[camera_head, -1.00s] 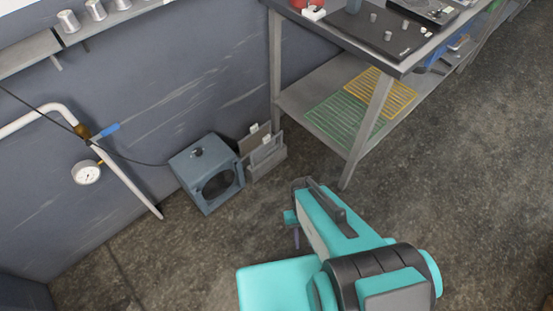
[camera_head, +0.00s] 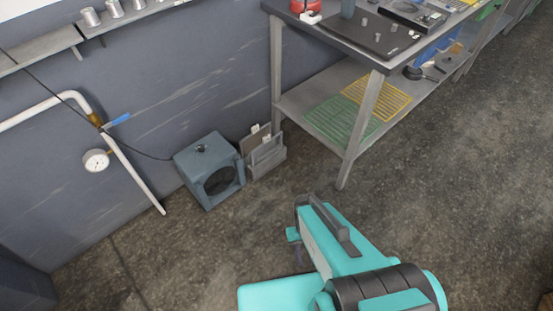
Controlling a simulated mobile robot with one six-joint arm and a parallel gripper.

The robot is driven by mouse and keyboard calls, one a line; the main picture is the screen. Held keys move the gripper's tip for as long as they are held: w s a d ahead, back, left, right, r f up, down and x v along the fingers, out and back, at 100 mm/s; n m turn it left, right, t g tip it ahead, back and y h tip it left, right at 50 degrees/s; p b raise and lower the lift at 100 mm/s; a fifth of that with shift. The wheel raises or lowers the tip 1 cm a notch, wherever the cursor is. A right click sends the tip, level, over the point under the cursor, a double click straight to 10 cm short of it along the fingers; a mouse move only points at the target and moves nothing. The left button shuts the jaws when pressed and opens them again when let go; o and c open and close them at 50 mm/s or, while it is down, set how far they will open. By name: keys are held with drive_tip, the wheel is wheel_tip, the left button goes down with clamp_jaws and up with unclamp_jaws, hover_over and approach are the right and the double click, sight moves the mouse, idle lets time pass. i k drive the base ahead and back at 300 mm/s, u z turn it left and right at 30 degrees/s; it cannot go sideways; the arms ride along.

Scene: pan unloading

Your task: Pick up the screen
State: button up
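No single thing is clearly marked as the screen. A green wire grid (camera_head: 343,121) and a yellow wire grid (camera_head: 379,99) lie flat side by side on the table's lower shelf. Thin flat panels (camera_head: 256,140) stand upright in a small grey holder (camera_head: 268,159) on the floor by the wall. My turquoise arm reaches in from the bottom of the picture, in front of the table and apart from the grids and the holder. My gripper's fingers cannot be made out; the arm's own links seem to hide them.
A blue-grey box with a round opening (camera_head: 211,171) stands left of the holder. A metal table (camera_head: 369,65) carries a black board (camera_head: 374,33); its legs flank the lower shelf. Floor right of the table is clear.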

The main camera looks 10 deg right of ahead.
sight(267, 139)
drive_tip(key=z, duration=0.05)
drive_tip(key=k, duration=0.25)
drive_tip(key=u, duration=0.2)
drive_tip(key=i, duration=0.9)
drive_tip(key=u, duration=4.1)
drive_tip(key=i, duration=0.1)
drive_tip(key=z, duration=2.4)
